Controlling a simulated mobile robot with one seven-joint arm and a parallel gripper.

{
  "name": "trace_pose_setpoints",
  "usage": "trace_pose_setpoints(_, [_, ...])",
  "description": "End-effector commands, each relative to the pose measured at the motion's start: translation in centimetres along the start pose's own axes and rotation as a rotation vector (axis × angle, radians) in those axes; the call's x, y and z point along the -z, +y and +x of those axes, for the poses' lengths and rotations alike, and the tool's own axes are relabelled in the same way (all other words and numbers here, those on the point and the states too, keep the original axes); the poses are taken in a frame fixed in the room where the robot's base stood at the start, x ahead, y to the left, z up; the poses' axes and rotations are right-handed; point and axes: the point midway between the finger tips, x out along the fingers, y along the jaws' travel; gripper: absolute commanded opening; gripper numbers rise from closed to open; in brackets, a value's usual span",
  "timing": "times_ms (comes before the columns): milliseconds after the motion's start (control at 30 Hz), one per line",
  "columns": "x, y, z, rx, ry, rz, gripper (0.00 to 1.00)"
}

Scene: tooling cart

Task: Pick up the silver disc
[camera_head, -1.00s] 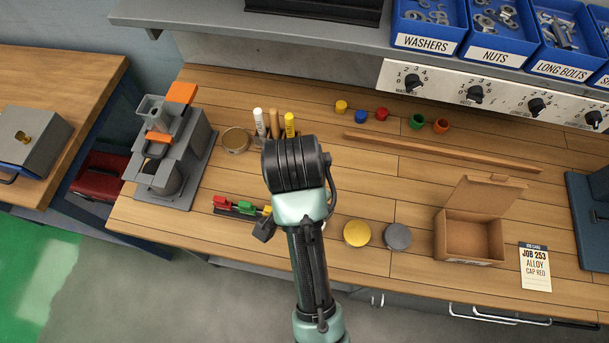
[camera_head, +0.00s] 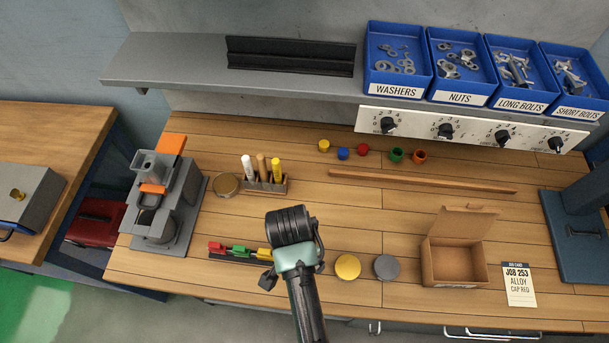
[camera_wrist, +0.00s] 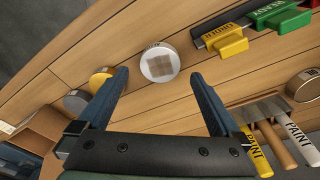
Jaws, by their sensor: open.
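A bright silver disc (camera_wrist: 160,63) with a checkered patch on its top lies on the wooden bench in the wrist view. It shows between and beyond the tips of my open, empty gripper (camera_wrist: 158,78). My arm seems to hide this disc in the head view, where the fingers are not clearly visible either. A duller grey disc (camera_head: 387,267) lies to the right of a yellow disc (camera_head: 347,267) on the bench. The same grey disc (camera_wrist: 77,102) and yellow disc (camera_wrist: 100,79) show left of my fingers in the wrist view.
A marker holder (camera_head: 265,184) stands behind. An open cardboard box (camera_head: 455,262) and a job card (camera_head: 519,285) are at right. A wooden strip (camera_head: 420,181) lies farther back.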

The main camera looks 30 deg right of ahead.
Motion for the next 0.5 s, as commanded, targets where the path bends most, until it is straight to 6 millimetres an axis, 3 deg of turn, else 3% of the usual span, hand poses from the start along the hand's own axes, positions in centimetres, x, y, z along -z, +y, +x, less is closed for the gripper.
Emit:
trace_pose_setpoints(233, [0.0, 0.0, 3.1, -0.002, -0.002, 0.0, 1.0])
trace_pose_setpoints(500, [0.0, 0.0, 3.9, 0.001, 0.0, 0.0, 1.0])
